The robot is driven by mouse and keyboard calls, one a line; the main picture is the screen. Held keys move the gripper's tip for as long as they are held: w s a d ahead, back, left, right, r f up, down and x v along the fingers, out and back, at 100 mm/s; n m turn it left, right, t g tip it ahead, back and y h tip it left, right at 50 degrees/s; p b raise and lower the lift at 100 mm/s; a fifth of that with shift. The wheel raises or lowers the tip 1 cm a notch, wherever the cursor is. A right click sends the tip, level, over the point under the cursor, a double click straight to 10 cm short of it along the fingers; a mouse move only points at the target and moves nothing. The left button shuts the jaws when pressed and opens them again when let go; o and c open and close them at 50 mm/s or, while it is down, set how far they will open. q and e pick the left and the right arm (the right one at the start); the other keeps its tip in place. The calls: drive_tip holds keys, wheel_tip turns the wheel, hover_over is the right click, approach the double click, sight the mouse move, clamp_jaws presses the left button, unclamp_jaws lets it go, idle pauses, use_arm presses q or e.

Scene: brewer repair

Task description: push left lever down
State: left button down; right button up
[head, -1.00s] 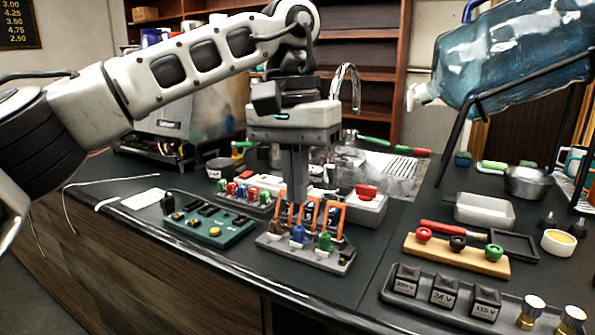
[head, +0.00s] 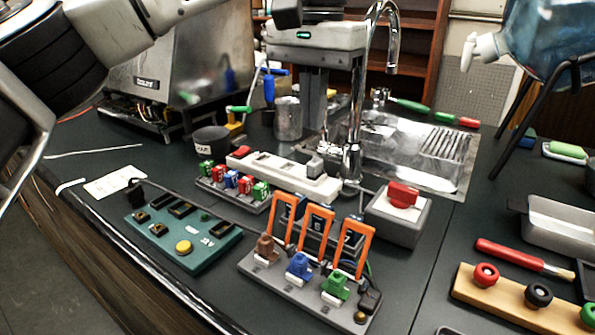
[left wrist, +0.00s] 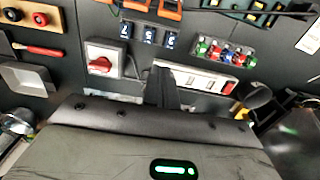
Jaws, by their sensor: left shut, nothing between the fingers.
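A grey block (head: 262,280) holds three orange levers, all standing up, with brown, blue and green plugs in front of them. The left lever (head: 284,221) is behind the brown plug. The middle lever (head: 317,232) and right lever (head: 355,247) stand beside it. My left gripper (head: 312,135) points down with its fingers together and empty, beyond the levers and apart from them, in front of the sink area. In the left wrist view its fingers (left wrist: 162,88) show near the white power strip (left wrist: 195,78), with parts of the orange levers cut off at the top edge. My right gripper is out of view.
A power strip (head: 285,176) and a grey box with a red switch (head: 402,196) stand behind the levers. A tall chrome tap (head: 356,110) rises near my left gripper. A green board (head: 180,238) lies left of the block.

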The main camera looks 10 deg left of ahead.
use_arm(q)
wheel_tip(320, 180, down, 10)
drive_tip(key=shift+f+b, duration=0.2)
drive_tip(key=shift+b, duration=0.55)
drive_tip(key=s, duration=0.1)
drive_tip(key=s+a+r, duration=0.1)
drive_tip(key=s, duration=0.1)
drive_tip(key=shift+s+a+r, duration=0.25)
drive_tip(key=shift+r, duration=0.15)
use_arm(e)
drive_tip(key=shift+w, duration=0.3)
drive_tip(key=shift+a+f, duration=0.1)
